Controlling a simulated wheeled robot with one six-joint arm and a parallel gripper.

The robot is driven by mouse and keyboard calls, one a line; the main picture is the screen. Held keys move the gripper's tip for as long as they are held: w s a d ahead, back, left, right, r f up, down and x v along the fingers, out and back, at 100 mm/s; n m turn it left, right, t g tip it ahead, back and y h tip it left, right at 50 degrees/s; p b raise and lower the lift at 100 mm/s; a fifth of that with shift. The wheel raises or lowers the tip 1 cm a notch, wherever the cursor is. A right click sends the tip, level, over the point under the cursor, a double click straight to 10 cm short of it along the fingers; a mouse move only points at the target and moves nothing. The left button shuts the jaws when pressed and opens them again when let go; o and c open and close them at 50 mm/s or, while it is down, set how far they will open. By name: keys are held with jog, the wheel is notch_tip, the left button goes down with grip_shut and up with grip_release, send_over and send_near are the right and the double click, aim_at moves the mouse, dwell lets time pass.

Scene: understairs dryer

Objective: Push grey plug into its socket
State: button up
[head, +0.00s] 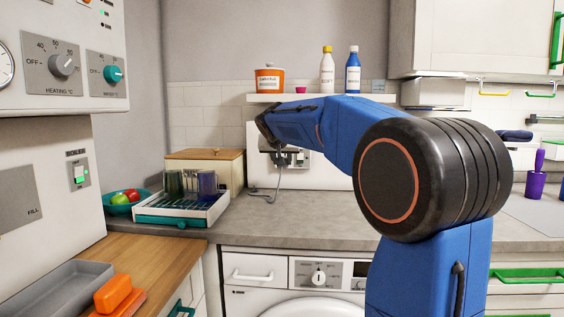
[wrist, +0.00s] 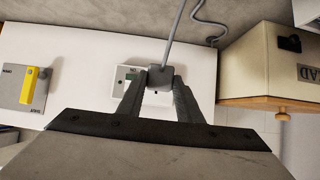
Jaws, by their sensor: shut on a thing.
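In the wrist view the grey plug (wrist: 160,76) sits between the fingertips of my gripper (wrist: 161,84), which is shut on it. A grey cable runs from the plug toward the top of that picture. The socket plate (wrist: 127,88) is white with a small green patch and lies right behind the plug on the white panel. The plug covers part of the plate, and I cannot tell whether it touches the plate or is apart from it. In the head view my arm hides most of the socket area, and the cable (head: 277,183) hangs down to the worktop.
A grey plate with a yellow switch (wrist: 36,86) is on the same panel. A bread bin (head: 222,165) and a dish rack (head: 184,207) stand left of the socket area. A shelf with an orange pot (head: 269,80) and bottles is above. The worktop (head: 310,218) in front is mostly clear.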

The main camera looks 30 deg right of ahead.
jog(key=shift+d, duration=0.1)
jog(key=shift+w+d, duration=0.5)
jog(key=shift+w, duration=0.25)
jog(key=shift+w+d, duration=0.5)
jog(key=shift+w, duration=0.3)
jog(key=shift+w+d, duration=0.5)
jog(key=shift+w, duration=0.25)
jog(key=shift+w+d, duration=0.65)
jog(key=shift+w, duration=0.35)
dwell(1.4)
jog(key=o, duration=1.1)
jog(key=shift+s+a, duration=0.1)
jog(key=v, duration=1.7)
jog(key=s+a+f+n+g+y, duration=0.1)
jog(key=s+a+f, duration=0.4)
jog(key=s+f, duration=0.8)
jog(key=s+a+f+n+g+y, duration=0.2)
jog(key=s+a+f, duration=0.3)
jog(key=s+f, duration=0.8)
jog(key=s+a+f+n+g+y, duration=0.1)
jog(key=s+a+f+n+y, duration=0.2)
jog(key=s+f, duration=1)
jog(key=shift+s+a+f+n, duration=0.2)
jog(key=shift+s+a, duration=0.45)
jog(key=shift+s, duration=0.3)
jog(key=shift+s+a+f+n, duration=0.2)
jog(key=shift+s+a, duration=0.45)
jog(key=shift+s, duration=0.3)
